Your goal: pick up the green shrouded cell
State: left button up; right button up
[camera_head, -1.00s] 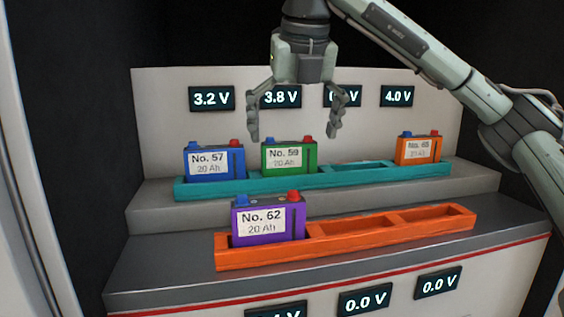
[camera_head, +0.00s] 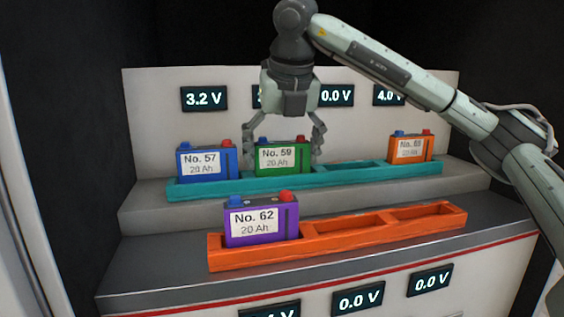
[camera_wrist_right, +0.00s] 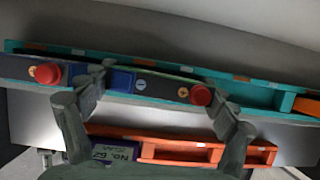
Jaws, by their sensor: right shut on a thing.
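The green cell (camera_head: 284,158), labelled No. 59, sits upright in the second compartment from the left of the teal tray (camera_head: 215,189) on the upper shelf. My right gripper (camera_head: 285,154) is over it, with one finger at each end of the cell, shut on it. In the right wrist view the cell's dark top (camera_wrist_right: 160,87), with a blue and a red terminal, lies between the fingers of the right gripper (camera_wrist_right: 161,80). The cell's lower part is hidden by the tray. My left gripper is not in view.
A blue cell (camera_head: 206,163) stands close at left, an orange cell (camera_head: 408,149) at the tray's right end. The compartment between green and orange is empty. A purple cell (camera_head: 260,221) stands in the orange front tray (camera_head: 330,251), which has empty compartments. Voltage displays line the back panel.

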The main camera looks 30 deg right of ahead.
aim_at(282, 142)
jog(key=c, duration=0.3)
jog(key=shift+c, duration=0.2)
notch_tip(282, 142, up, 7)
jog(key=shift+r, duration=0.1)
notch_tip(282, 142, up, 2)
jog(key=shift+r+p, duration=0.1)
jog(key=shift+p, duration=0.35)
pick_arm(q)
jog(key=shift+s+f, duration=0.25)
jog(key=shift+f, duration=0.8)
pick_arm(e)
jog(key=shift+r, duration=0.35)
